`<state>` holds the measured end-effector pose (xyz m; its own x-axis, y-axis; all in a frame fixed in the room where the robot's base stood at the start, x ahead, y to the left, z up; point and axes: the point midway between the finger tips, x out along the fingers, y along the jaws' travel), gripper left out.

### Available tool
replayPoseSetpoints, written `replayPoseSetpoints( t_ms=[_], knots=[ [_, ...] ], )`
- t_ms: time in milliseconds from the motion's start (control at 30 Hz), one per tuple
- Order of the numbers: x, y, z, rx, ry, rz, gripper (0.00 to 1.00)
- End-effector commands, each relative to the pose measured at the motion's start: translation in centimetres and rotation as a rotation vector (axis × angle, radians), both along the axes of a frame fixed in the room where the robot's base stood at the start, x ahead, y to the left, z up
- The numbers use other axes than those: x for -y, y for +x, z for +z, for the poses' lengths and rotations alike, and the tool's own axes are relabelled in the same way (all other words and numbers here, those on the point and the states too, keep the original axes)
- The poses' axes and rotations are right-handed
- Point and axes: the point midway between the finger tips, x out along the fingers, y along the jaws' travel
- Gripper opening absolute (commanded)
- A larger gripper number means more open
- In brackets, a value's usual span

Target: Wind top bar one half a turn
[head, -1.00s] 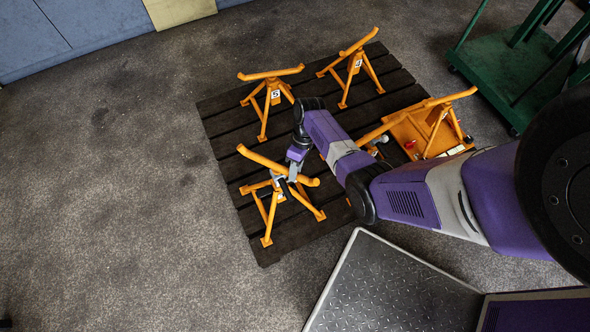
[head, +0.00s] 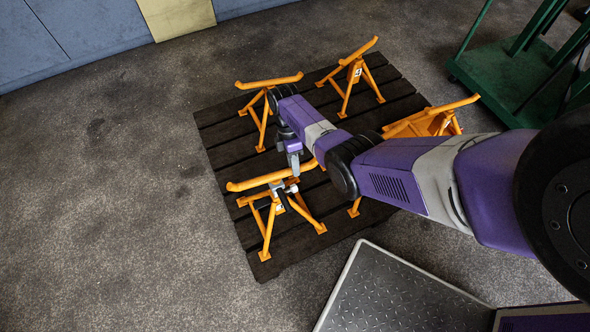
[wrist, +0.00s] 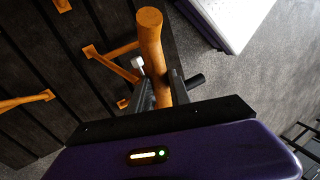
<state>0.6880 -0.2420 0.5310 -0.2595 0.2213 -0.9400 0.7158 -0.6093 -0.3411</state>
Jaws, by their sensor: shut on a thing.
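The orange top bar (head: 252,182) of the near-left stand lies over its splayed orange legs (head: 268,236), its left end lower in the picture than its right. My gripper (head: 293,176) reaches down onto the bar right of its middle and is shut on it. In the wrist view the bar (wrist: 151,38) runs between the two dark fingers of my gripper (wrist: 162,92), with its round end pointing up the picture. The stand's small white label is partly hidden and I cannot read it.
The stand is on a dark slatted pallet (head: 228,150). Two similar orange stands, back left (head: 262,125) and back right (head: 349,88), are behind it. A green trolley (head: 500,75) stands beyond. Floor at left is clear.

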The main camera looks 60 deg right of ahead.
Motion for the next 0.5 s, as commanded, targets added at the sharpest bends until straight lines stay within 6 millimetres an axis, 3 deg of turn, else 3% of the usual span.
replayPoseSetpoints(
  t_ms=[500],
  knots=[
    [0.27, 0.35, -0.47, 0.000, -0.002, 0.092, 0.00]
  ],
)
